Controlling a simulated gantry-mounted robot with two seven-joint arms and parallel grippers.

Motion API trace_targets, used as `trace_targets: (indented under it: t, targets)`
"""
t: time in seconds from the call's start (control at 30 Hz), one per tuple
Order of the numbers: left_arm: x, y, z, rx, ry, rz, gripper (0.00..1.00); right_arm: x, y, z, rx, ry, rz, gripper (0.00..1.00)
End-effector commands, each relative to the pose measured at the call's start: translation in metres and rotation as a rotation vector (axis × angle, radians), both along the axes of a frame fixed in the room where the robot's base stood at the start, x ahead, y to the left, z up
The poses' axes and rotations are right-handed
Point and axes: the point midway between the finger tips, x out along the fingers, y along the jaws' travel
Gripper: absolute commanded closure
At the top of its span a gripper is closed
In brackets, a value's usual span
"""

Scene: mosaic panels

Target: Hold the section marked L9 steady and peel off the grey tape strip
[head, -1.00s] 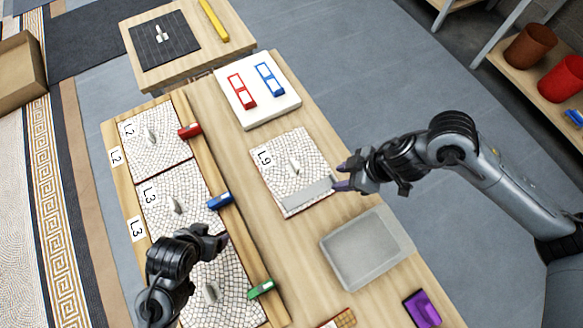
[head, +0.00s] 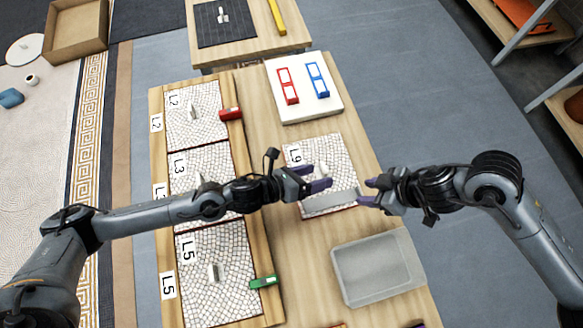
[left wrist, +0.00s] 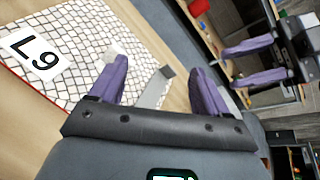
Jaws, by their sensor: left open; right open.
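The L9 section (head: 340,153) is a white mosaic panel lying on the bench, with its L9 label (left wrist: 35,55) at the left edge. The grey tape strip (head: 330,200) lies along its near edge; it also shows between my left fingers in the left wrist view (left wrist: 153,90). A pale knob (head: 323,168) stands on the panel. My left gripper (head: 322,177) is open over the panel close to the knob; contact is unclear. My right gripper (head: 366,192) is open at the strip's right end; whether it touches is unclear.
A wooden frame on the left holds panels L2 (head: 205,105), L3 (head: 215,160) and L5 (head: 235,295), each with a knob. A grey tray (head: 336,270) sits nearer. A white block (head: 330,108) with red and blue pieces lies beyond the L9 section.

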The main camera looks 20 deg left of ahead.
Motion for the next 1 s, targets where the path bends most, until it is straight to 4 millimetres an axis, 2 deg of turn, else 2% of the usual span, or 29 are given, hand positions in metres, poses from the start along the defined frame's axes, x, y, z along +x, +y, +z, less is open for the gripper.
trace_targets:
  t: [0.1,0.23,0.37,0.47,0.67,1.0]
  targets:
    - [0.007,0.021,-0.011,0.145,-0.181,-0.153,0.23,0.0,0.0,0.0,0.0,0.0,0.0,0.57]
    - [0.011,0.042,-0.021,0.251,-0.321,-0.274,0.23,0.0,0.0,0.0,0.0,0.0,0.0,0.57]
    - [0.013,0.056,-0.026,0.311,-0.407,-0.346,0.23,0.0,0.0,0.0,0.0,0.0,0.0,0.57]
    - [0.015,0.059,-0.028,0.332,-0.442,-0.373,0.23,0.0,0.0,0.0,0.0,0.0,0.0,0.57]
    - [0.023,0.047,-0.035,0.341,-0.457,-0.387,0.23,0.0,0.0,0.0,0.0,0.0,0.0,0.57]
    - [0.047,0.004,-0.055,0.34,-0.455,-0.385,0.23,0.0,0.0,0.0,0.0,0.0,0.0,0.57]
